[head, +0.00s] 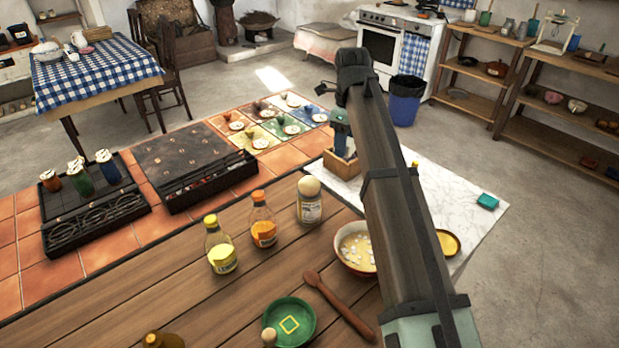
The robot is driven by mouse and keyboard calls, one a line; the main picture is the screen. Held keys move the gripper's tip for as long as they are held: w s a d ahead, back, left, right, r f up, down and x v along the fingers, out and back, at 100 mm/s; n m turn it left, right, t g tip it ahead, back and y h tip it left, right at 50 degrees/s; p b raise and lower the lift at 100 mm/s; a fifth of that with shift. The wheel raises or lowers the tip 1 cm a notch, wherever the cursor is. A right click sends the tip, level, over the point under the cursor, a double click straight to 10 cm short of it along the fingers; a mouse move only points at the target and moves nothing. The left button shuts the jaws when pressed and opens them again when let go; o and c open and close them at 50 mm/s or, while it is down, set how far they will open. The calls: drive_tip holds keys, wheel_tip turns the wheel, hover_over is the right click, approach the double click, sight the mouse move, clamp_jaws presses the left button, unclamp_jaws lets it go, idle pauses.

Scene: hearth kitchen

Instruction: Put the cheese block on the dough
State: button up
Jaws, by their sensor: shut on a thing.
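I cannot make out the cheese block or the dough in the head view. My dark arm runs up through the middle right of the picture and covers part of the white marble board (462,212). A teal part of my arm shows just left of the upper link, above the board's far left corner. My gripper's fingers are hidden, so what lies between them does not show. A round yellow thing with a dark rim (449,243) shows beside the arm on the board's near part; I cannot tell what it is.
A bowl of chunky yellow food (356,248), a wooden spoon (340,304), a green dish (289,322), two sauce bottles (220,245) and a round-topped jar (309,202) stand on the wooden counter. Dark stoves (190,160) stand left.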

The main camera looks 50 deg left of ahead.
wheel_tip(320, 180, up, 3)
drive_tip(key=n, duration=0.1)
hover_over(309, 178)
drive_tip(key=w, duration=0.1)
drive_tip(key=shift+s+f, duration=0.2)
drive_tip(key=shift+f, duration=2.25)
drive_tip(key=shift+s+f, duration=0.2)
drive_tip(key=shift+f, duration=2.25)
drive_tip(key=shift+f, duration=0.15)
drive_tip(key=o, duration=1.1)
wheel_tip(309, 178, up, 12)
drive_tip(key=shift+r, duration=0.2)
